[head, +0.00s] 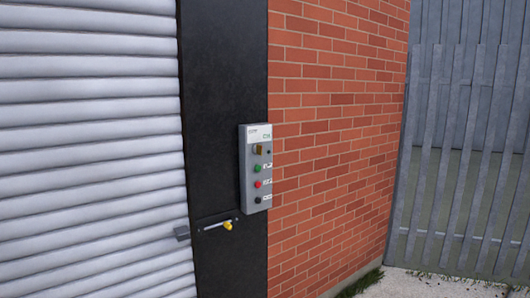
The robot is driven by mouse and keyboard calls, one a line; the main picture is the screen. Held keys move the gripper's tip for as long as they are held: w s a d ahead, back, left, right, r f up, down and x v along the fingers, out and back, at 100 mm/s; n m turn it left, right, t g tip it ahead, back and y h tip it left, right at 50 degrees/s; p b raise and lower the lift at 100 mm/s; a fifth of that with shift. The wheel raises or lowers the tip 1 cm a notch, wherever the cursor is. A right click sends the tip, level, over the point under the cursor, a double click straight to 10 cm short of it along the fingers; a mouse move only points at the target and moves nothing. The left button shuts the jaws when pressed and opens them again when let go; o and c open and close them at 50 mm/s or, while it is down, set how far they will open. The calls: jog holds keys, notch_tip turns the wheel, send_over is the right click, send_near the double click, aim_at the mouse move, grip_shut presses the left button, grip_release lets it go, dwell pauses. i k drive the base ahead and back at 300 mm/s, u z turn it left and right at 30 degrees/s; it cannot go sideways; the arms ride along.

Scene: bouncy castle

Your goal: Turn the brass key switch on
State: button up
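A grey control box (256,170) is mounted on a black vertical post beside a roller shutter. The brass key switch (259,149) sits near the top of the box, under a pale label. Its exact turn position is too small to tell. Below it on the box are a green button (257,168), a red button (258,184) and a black button (257,200). My gripper is not in the head view.
A bolt with a yellow end (227,225) is on the post below the box. The white roller shutter (90,150) fills the left. A brick wall (335,130) and a grey metal fence (460,160) stand to the right. Pale ground (425,285) shows at lower right.

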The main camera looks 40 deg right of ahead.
aim_at(257, 149)
jog(key=i, duration=0.9)
jog(key=u, duration=0.05)
